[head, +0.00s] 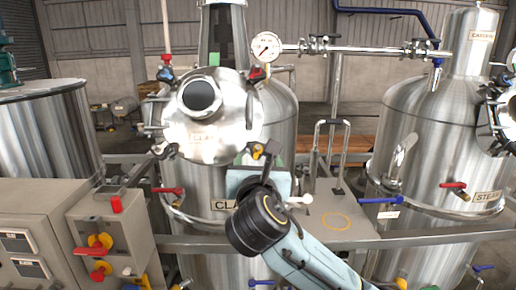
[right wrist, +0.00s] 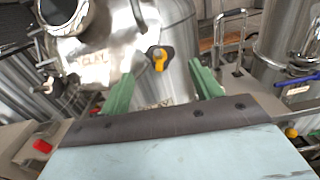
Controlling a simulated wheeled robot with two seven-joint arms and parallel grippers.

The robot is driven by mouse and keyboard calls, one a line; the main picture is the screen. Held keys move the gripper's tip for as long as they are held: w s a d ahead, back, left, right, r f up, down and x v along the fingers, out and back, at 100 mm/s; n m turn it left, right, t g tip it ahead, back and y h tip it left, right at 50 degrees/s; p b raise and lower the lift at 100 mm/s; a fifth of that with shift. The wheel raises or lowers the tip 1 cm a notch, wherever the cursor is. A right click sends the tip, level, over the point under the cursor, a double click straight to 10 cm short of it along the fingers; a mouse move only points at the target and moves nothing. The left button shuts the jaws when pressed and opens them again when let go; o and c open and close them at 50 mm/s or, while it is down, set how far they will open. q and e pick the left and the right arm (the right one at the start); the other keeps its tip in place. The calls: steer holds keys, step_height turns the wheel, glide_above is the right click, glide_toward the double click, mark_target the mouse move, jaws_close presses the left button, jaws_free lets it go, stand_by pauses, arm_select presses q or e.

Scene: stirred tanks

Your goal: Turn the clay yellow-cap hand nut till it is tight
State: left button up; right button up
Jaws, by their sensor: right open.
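The steel tank marked CLAY (head: 281,115) stands in the middle of the head view, with its round lid (head: 227,143) facing me. The hand nut with the yellow cap (head: 257,150) sits at the lid's lower right edge. In the right wrist view the yellow cap (right wrist: 159,58) shows on a dark nut, between and beyond the fingertips. My right gripper (head: 261,160) reaches up from below, close to the nut. In the right wrist view its green fingers (right wrist: 160,73) are spread wide and hold nothing. Whether the nut is tight cannot be seen. My left gripper is not in view.
Other hand nuts and clamps ring the lid. A pressure gauge (head: 266,47) and steel pipe run above right. A second tank (head: 418,140) stands at the right. A grey control box (head: 108,235) with red and yellow knobs is at lower left. A steel platform (head: 335,222) lies right of the gripper.

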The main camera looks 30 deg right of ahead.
mark_target(258, 151)
steer(key=x, duration=0.7)
steer(key=shift+w+d+p, duration=0.1)
steer(key=shift+w+p, duration=0.1)
steer(key=shift+p, duration=0.2)
steer(key=c, duration=1)
